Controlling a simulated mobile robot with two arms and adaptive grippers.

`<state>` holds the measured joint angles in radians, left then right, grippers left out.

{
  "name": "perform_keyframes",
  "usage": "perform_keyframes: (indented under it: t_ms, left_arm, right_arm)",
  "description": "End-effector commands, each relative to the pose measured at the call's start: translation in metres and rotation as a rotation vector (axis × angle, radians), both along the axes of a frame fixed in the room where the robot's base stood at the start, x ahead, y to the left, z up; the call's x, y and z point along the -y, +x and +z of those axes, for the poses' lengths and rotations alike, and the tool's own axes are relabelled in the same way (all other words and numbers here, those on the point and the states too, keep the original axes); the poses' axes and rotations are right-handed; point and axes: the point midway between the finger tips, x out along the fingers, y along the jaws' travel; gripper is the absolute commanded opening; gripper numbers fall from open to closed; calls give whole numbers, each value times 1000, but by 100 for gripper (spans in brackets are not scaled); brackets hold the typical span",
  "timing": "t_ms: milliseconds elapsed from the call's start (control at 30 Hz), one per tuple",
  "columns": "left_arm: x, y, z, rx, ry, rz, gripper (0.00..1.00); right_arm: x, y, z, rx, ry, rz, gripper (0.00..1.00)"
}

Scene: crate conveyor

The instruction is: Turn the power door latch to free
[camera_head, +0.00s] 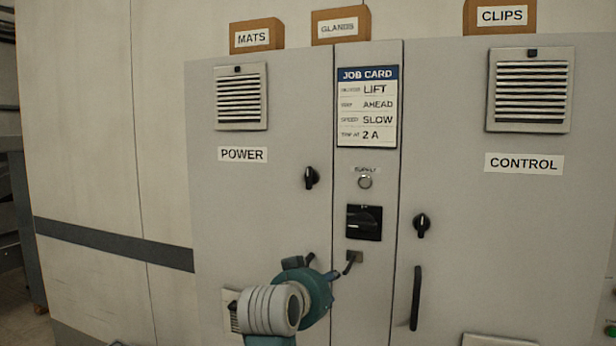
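The power door latch (311,178) is a small black turn knob near the right edge of the grey power door (270,110), below and right of the "POWER" label (242,154). Its grip looks roughly upright; its exact angle is hard to read at this size. My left gripper (314,268), teal with dark finger parts, is in front of the door's lower right part, well below the latch and apart from it. Its fingers point away from me, so their gap and anything between them are hidden. My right gripper is not in view.
The control door has a similar latch (421,225) and a black handle (416,298).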

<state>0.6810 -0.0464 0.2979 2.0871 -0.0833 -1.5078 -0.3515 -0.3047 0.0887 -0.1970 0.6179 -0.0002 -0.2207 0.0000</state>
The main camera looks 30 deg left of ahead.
Motion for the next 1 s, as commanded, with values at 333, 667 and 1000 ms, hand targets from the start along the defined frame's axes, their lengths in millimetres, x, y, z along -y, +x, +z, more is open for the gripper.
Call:
perform_keyframes:
  t_ms: [333,667,1000]
  left_arm:
    - [-40,-57,212,342,-62,46,38]
    - [-49,-40,231,369,-70,46,38]
    - [-64,20,231,371,-70,47,38]
  right_arm:
    - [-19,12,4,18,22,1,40]
    - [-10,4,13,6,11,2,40]
    - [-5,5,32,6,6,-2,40]
